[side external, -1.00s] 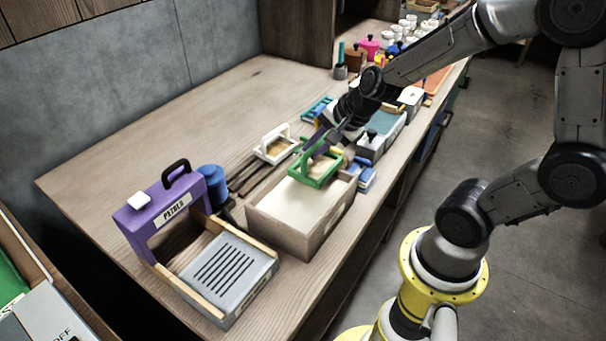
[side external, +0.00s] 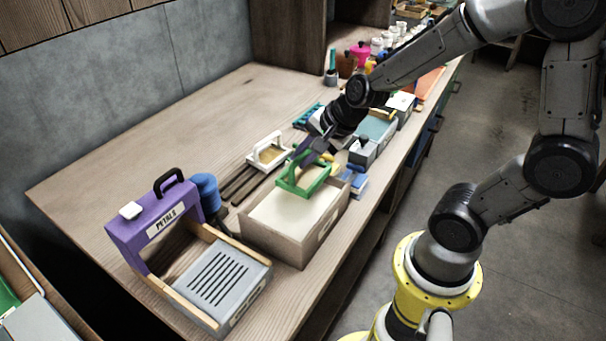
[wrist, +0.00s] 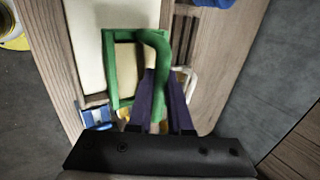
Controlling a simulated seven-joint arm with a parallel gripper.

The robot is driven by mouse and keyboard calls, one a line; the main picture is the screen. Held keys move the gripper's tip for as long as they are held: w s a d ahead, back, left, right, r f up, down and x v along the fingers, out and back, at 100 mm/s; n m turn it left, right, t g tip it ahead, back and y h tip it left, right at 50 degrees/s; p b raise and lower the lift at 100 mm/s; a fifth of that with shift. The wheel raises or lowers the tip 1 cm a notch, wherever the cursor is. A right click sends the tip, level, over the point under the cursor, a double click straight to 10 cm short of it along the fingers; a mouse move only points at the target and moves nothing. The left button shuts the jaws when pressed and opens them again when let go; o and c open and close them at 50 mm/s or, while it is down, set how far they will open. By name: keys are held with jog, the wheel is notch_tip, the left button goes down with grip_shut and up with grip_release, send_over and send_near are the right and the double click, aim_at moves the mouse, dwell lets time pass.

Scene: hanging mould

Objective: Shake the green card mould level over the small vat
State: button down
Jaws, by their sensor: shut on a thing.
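The green card mould (side external: 292,188) is a green frame with an arched handle. It hangs above the far part of the small vat (side external: 273,243), a pale wooden box filled with whitish pulp. The mould looks roughly level, but its exact tilt and height are hard to judge. My gripper (side external: 313,152) is shut on the mould's handle from above. In the wrist view, the purple fingers of my gripper (wrist: 162,82) are on either side of the green handle (wrist: 157,45). The frame's near end is partly hidden there by the fingers.
A white-handled mould (side external: 268,152) lies left of the vat on the bench. A purple stand marked PETALS (side external: 160,222) with a slotted grey tray (side external: 218,280) stands in front, beside a blue cylinder (side external: 206,190). Blue blocks (side external: 355,183) and a grey-blue tub (side external: 375,130) lie behind.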

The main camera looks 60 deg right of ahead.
aim_at(303, 153)
jog(key=shift+r, duration=1.6)
